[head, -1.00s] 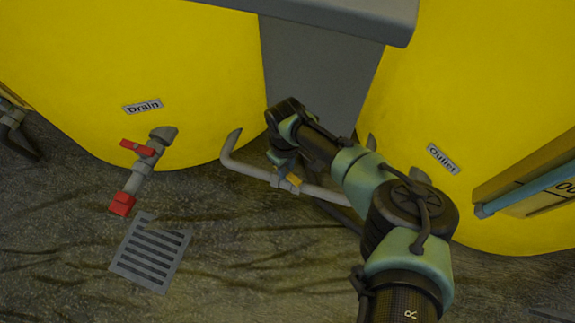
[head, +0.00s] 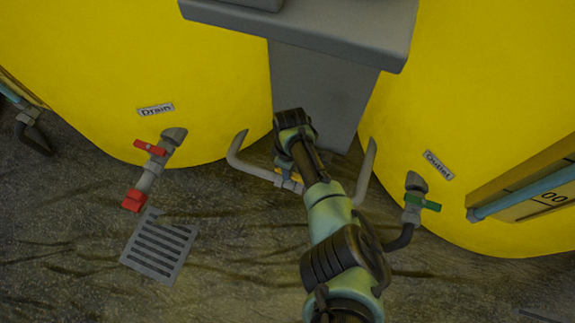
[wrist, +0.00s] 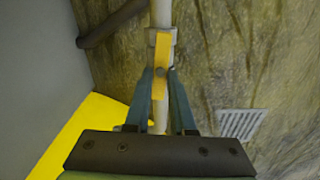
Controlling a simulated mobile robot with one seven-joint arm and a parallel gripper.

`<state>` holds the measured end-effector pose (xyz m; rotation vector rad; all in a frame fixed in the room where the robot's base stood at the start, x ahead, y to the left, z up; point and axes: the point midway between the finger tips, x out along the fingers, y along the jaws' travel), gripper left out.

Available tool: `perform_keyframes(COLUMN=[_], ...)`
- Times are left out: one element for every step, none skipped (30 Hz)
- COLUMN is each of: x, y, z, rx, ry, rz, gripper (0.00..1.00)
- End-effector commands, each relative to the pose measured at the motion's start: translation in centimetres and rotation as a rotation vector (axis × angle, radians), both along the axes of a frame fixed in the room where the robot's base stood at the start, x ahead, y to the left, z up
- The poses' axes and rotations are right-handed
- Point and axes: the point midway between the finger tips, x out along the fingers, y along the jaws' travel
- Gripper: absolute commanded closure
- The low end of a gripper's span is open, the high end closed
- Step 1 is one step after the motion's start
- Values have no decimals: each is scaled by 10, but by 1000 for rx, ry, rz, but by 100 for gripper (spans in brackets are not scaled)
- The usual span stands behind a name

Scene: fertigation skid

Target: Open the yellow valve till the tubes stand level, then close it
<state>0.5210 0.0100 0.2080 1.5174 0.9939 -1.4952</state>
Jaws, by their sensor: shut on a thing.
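The yellow valve handle (wrist: 161,62) lies nearly in line with the grey pipe (wrist: 161,12) in the wrist view. My gripper (wrist: 160,78) is shut on this handle, one finger on each side. In the head view, the yellow handle (head: 293,178) shows only partly on the pipe between the two tanks; my wrist and gripper hide the rest. The right sight tube (head: 530,190), blue beside a marked board, is cut off by the picture edge. The left tube (head: 10,96) shows only a short piece. I cannot compare their levels.
A red drain valve (head: 150,148) is on the left yellow tank (head: 120,60), above a floor grate (head: 160,246). A green-handled outlet valve (head: 422,202) is on the right tank (head: 470,80). A grey stand (head: 320,95) rises behind my gripper, its top overhanging.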

Motion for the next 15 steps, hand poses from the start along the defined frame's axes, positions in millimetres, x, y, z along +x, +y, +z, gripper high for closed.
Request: perform_keyframes(x=[-3, -3, -3, -3, -4, -4, -4, -4, -4, -4, -4, -4, -4, -4, -4], y=[-10, -11, -11, -11, -11, -11, -11, -11, -11, -11, -11, -10, -10, -9, -9], z=[-2, -3, -3, -3, -3, -3, -3, -3, -3, -3, -3, -4, -3, -3, -3], rx=[-21, -21, -22, -22, -22, -23, -22, -22, -22, -22, -23, -21, -20, -20, -19], ry=[12, 12, 13, 13, 13, 13, 14, 14, 14, 14, 14, 14, 13, 12, 11], rz=[-1, 3, 5, 5, 4, 4, 4, 3, 3, 3, 3, 4, 4, 5, 5], gripper=[100, 100, 100, 100, 100, 100, 100, 100, 100, 76, 71, 63, 58, 53, 48])
